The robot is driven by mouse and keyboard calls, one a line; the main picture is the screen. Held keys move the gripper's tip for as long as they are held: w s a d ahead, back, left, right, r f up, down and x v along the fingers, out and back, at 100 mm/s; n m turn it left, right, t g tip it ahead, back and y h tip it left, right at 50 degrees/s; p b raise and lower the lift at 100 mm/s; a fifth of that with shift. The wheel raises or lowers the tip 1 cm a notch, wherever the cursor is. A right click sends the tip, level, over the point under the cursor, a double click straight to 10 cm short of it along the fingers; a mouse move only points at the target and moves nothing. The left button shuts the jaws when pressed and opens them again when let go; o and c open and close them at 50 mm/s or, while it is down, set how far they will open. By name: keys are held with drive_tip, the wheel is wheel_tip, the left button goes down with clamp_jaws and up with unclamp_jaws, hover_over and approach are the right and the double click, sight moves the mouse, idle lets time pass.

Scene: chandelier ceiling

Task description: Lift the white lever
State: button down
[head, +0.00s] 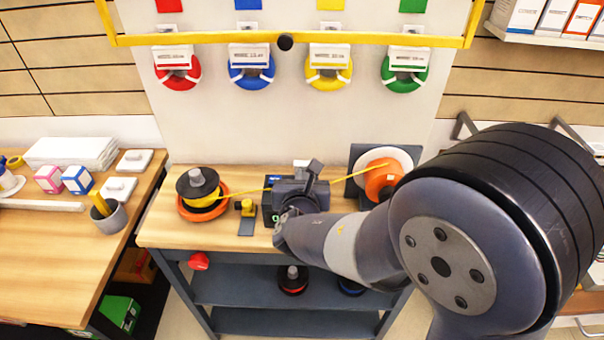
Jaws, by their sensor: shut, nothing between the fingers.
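A dark grey machine (298,188) stands at the middle of the wooden bench, with a yellow strand running through it. A dark arm-like part (315,169) sticks up from its top. A small whitish piece (301,163) shows behind that part; I cannot tell whether it is the white lever. My gripper (281,217) is at the machine's front side, shut and empty. My wrist and arm hide much of it and the machine's lower right side. I cannot tell whether the gripper touches the machine.
An orange spool with yellow strand (203,203) sits left of the machine. A small yellow-topped device (247,209) stands between them. A white and orange spool (382,176) stands to the right. Colored rolls hang under a yellow rail (222,40) behind. The bench's front left is clear.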

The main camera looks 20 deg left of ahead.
drive_tip(key=r+p, duration=0.1)
drive_tip(key=g+p, duration=0.1)
drive_tip(key=p, duration=0.1)
drive_tip(key=shift+w+r, duration=0.4)
drive_tip(key=shift+w+a+r+g+p, duration=0.15)
drive_tip(key=shift+w+g+p, duration=0.2)
drive_tip(key=shift+g+p, duration=0.45)
drive_tip(key=shift+w+a+r, duration=0.15)
drive_tip(key=shift+w+r, duration=0.05)
drive_tip(key=shift+w, duration=0.35)
drive_tip(key=shift+w+a+r, duration=0.15)
drive_tip(key=shift+w, duration=0.4)
drive_tip(key=shift+r+p, duration=0.1)
drive_tip(key=shift+p, duration=0.2)
drive_tip(key=shift+r+p, duration=0.6)
drive_tip(key=shift+r, duration=0.15)
